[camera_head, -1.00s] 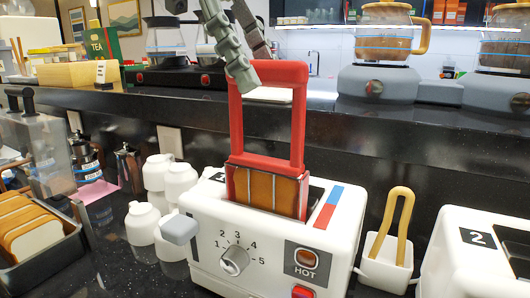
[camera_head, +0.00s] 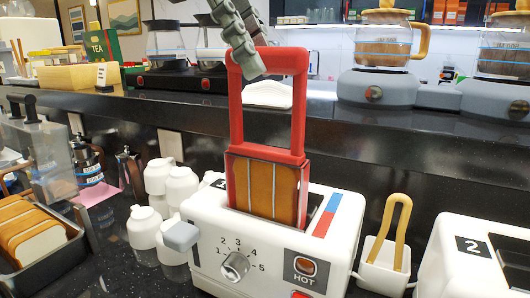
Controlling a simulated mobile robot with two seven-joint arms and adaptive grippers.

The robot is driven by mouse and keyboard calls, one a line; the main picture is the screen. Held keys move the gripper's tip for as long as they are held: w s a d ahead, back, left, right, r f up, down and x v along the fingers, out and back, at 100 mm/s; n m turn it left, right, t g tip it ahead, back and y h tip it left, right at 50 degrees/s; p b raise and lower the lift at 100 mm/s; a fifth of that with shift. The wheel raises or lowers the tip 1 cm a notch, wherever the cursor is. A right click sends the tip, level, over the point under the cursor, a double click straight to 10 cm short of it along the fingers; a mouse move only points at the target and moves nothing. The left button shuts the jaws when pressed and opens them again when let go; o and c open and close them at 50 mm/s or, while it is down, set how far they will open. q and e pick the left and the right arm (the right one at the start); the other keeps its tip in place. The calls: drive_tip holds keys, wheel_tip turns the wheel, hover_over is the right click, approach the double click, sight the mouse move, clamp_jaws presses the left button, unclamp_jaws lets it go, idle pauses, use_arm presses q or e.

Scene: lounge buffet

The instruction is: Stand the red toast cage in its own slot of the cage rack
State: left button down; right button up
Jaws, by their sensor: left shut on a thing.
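The red toast cage (camera_head: 268,147) holds brown toast (camera_head: 262,190) and stands upright in the slot opening of the white toaster (camera_head: 345,215). Its lower end is hidden inside the toaster. My left gripper (camera_head: 247,62) comes in from the top and is shut on the upper left of the cage's red handle. I cannot make out the cage rack in this view. My right gripper is not in view.
White mugs (camera_head: 180,185) stand left of the toaster. Wooden tongs (camera_head: 394,225) stand in a white holder at its right, beside a second toaster (camera_head: 475,247). A bread tray (camera_head: 50,265) sits at the left. A raised dark ledge (camera_head: 400,130) with coffee makers runs behind.

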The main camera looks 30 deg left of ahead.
use_arm(q)
drive_tip(key=shift+r, duration=2.8)
wheel_tip(320, 180, down, 7)
drive_tip(key=shift+f+b, duration=0.1)
drive_tip(key=shift+b, duration=0.6)
drive_tip(key=shift+f+b, duration=0.3)
drive_tip(key=shift+f, duration=0.3)
